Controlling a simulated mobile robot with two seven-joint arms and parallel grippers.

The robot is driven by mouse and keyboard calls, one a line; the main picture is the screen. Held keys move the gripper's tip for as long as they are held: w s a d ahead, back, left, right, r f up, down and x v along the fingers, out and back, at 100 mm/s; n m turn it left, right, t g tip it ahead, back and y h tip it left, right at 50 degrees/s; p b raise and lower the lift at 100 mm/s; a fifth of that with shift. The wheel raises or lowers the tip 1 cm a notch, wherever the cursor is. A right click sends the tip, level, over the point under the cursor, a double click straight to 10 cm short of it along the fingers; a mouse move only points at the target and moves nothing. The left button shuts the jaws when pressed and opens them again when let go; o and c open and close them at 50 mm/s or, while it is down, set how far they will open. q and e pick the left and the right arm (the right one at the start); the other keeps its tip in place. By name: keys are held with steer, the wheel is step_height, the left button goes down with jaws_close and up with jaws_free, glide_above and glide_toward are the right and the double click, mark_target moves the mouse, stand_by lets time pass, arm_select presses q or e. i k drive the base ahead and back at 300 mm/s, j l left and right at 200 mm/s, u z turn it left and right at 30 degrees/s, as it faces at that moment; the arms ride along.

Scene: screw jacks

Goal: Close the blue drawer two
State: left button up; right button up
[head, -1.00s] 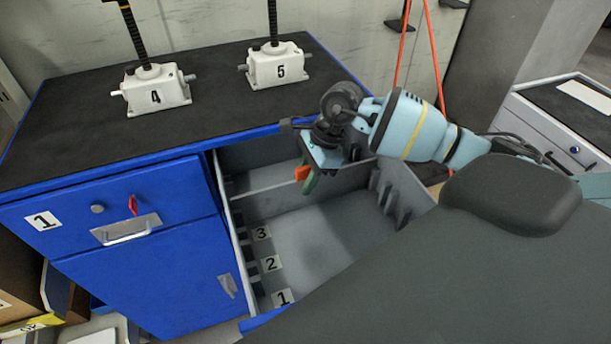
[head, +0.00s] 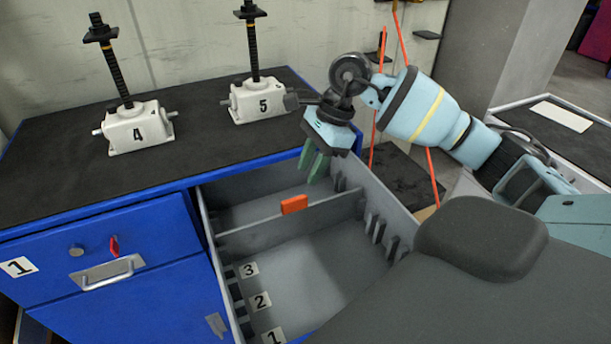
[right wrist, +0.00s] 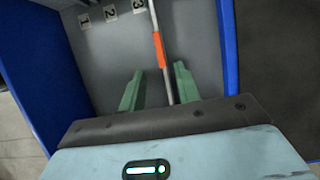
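The blue cabinet's open drawer (head: 290,262) is pulled well out, with a grey inside and labels 1, 2 and 3 along one inner side. A grey divider (head: 255,232) crosses it, with an orange piece (head: 294,204) on its top edge. My right gripper (head: 315,168) hangs over the drawer's back right part, pointing down, its green fingers apart and empty. In the right wrist view the fingers (right wrist: 157,90) stand on either side of the divider's line in the picture, apart from it. The drawer's front face is mostly hidden by my body. My left gripper is not in view.
Screw jacks 4 (head: 138,130) and 5 (head: 258,100) stand on the black cabinet top (head: 60,170). A closed blue drawer labelled 1 (head: 95,255) is to the left. Another bench (head: 545,130) stands at the right.

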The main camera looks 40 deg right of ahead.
mark_target(281, 293)
steer(key=k, duration=1.5)
